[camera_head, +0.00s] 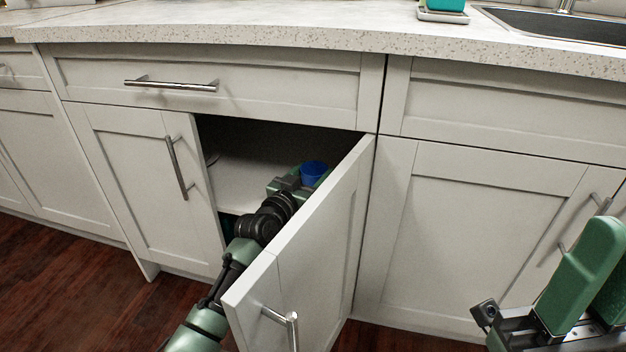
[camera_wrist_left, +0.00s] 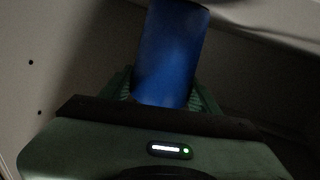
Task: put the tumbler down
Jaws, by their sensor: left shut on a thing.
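The blue tumbler (camera_head: 314,172) is inside the open lower cabinet, near the right side of the opening. My left gripper (camera_head: 298,183) reaches into the cabinet and is shut on the tumbler. In the left wrist view the tumbler (camera_wrist_left: 172,55) stands between the two green fingers (camera_wrist_left: 163,92), slightly tilted in the picture. Whether its base touches the shelf (camera_head: 238,175) is hidden by the gripper and the door. My right gripper (camera_head: 592,285) is outside at the lower right, its fingers apart and nothing seen between them.
The open cabinet door (camera_head: 310,240) swings out just right of my left arm. The closed left door (camera_head: 150,185) bounds the other side. A drawer (camera_head: 210,85) and the counter (camera_head: 300,28) are above. The visible shelf left of the gripper looks mostly clear.

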